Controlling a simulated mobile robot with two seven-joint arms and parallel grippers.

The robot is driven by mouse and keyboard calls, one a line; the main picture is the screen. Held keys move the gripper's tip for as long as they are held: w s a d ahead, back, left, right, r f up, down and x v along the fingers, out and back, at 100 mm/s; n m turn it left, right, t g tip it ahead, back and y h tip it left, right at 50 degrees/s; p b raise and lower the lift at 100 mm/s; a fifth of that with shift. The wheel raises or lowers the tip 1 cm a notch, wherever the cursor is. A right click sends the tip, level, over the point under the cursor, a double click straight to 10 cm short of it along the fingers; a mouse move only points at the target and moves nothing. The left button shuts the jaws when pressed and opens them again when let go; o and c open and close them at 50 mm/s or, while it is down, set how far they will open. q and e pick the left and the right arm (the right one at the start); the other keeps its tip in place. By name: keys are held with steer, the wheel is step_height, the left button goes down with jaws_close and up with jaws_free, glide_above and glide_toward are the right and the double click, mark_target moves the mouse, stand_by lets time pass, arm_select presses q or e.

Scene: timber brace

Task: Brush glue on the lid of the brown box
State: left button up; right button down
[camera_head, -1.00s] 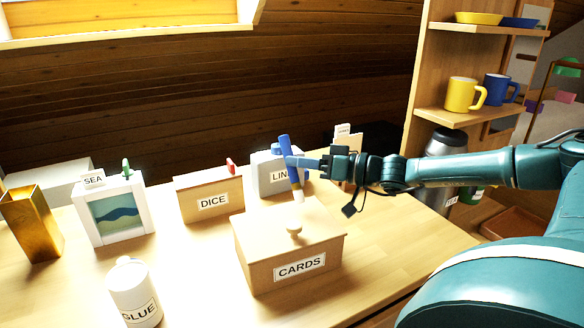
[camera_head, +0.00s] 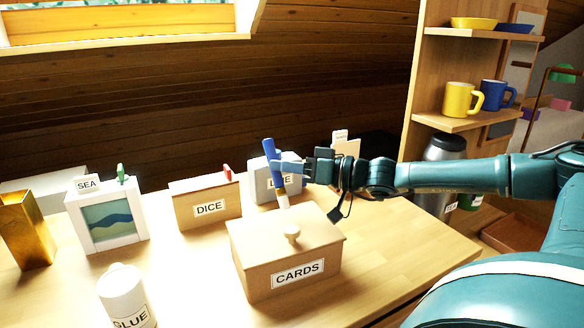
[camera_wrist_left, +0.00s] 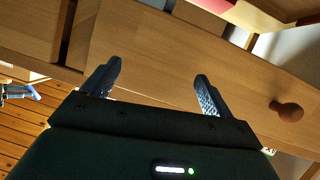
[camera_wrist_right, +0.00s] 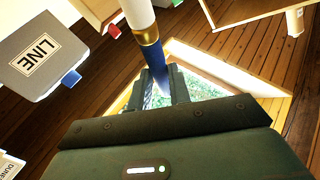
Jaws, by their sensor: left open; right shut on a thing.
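The brown box labelled CARDS (camera_head: 252,265) stands on the table in the head view. Its lid (camera_head: 262,228) is on and has a pale knob (camera_head: 291,233). My right gripper (camera_head: 290,166) is shut on the blue-handled brush (camera_head: 269,150). The brush points down, slightly tilted, with its pale bristle end at the lid's rear part, behind the knob; I cannot tell if it touches. The right wrist view shows the brush's gold band (camera_wrist_right: 148,37). A white GLUE pot (camera_head: 123,295) stands at front left. My left gripper (camera_wrist_left: 155,85) is open and empty, before a wooden drawer.
The DICE box (camera_head: 190,212), the grey LINE box (camera_head: 262,180) and the white SEA box (camera_head: 100,235) stand behind and left of the brown box. A gold holder (camera_head: 28,230) is at far left. The table right of the brown box is clear.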

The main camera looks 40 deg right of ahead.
steer(key=shift+w+a, duration=0.2)
steer(key=shift+a, duration=0.5)
arm_select(q)
steer(key=shift+s+d+r+p, duration=0.1)
steer(key=shift+s+r+p, duration=0.15)
steer(key=shift+r+p, duration=0.7)
arm_select(e)
steer(key=a, duration=0.1)
steer(key=w+a, duration=0.1)
steer(key=a, duration=0.3)
steer(key=shift+w+a+r, duration=0.15)
steer(key=shift+w+r, duration=0.05)
steer(key=shift+w, duration=0.1)
arm_select(q)
steer(key=shift+f, duration=0.15)
step_height(320, 180, up, 5)
steer(key=p, duration=0.5)
steer(key=shift+w+r+p, duration=0.1)
steer(key=shift+r+p, duration=0.1)
steer(key=shift+p, duration=0.15)
arm_select(e)
step_height(320, 180, up, 6)
arm_select(q)
steer(key=shift+r, duration=0.1)
arm_select(e)
steer(key=shift+r, duration=0.1)
